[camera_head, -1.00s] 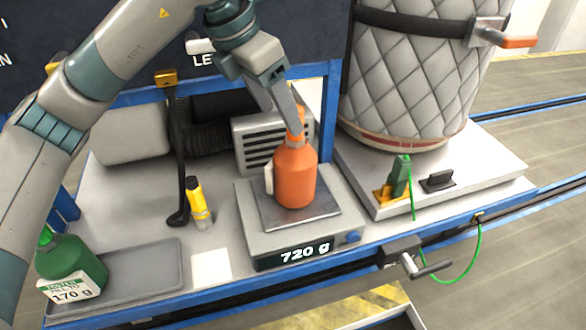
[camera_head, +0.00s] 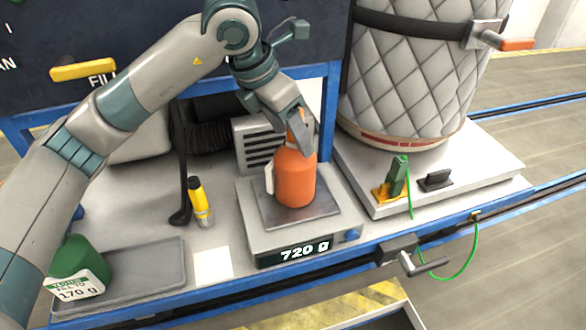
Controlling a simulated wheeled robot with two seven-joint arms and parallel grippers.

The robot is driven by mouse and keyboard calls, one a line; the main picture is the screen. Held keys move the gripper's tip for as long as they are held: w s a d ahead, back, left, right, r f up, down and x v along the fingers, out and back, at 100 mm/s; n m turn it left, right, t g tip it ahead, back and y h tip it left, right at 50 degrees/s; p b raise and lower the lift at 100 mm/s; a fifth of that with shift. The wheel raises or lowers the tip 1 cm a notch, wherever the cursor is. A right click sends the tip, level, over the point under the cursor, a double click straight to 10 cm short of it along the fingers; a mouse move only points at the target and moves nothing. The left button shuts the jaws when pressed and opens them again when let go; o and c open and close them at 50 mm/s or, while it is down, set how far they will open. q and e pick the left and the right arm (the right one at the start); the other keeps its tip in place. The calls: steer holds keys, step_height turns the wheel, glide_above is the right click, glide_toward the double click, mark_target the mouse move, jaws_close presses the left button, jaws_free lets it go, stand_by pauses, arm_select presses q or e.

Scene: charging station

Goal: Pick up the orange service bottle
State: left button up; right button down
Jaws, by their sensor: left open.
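The orange service bottle (camera_head: 295,180) stands upright on the metal plate of a scale (camera_head: 262,243) whose display reads 720 g. My left gripper (camera_head: 301,138) comes down from above at the bottle's neck and is open. Its fingers hide much of the neck and cap, and I cannot tell whether they touch it. My right gripper is not in view.
A green bottle (camera_head: 75,262) labelled 170 g stands on a grey tray (camera_head: 150,268) at the left. A yellow-and-grey tool (camera_head: 199,203) stands left of the scale. A quilted tank (camera_head: 418,80) and a green clamp (camera_head: 397,178) are at the right.

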arm_select(q)
steer(key=shift+x, duration=1.35)
steer(key=shift+c, duration=0.3)
steer(key=shift+r, duration=0.15)
jaws_close()
